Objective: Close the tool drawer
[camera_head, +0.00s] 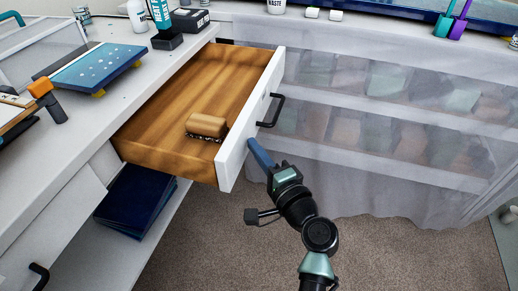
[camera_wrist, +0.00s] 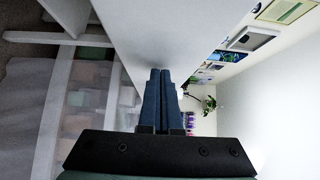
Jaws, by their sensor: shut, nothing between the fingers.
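The tool drawer (camera_head: 185,113) is pulled well out from the counter. It has wooden sides, a white front panel (camera_head: 250,122) and a black bar handle (camera_head: 270,110). A wooden brush (camera_head: 207,125) with dark bristles lies inside, close to the front panel. My gripper (camera_head: 261,155) is shut and empty, with its blue fingers at the outer face of the front panel, below the handle. In the wrist view, the shut fingers (camera_wrist: 160,78) point at the white panel (camera_wrist: 150,30). I cannot tell whether the tips touch it.
A white counter (camera_head: 105,105) runs along the left, with a blue panel (camera_head: 95,68), bottles and an orange-headed tool on it. A shelf below holds dark blue sheets (camera_head: 135,200). A shelf unit behind a translucent curtain (camera_head: 400,120) stands at the right. Carpeted floor (camera_head: 220,235) is clear.

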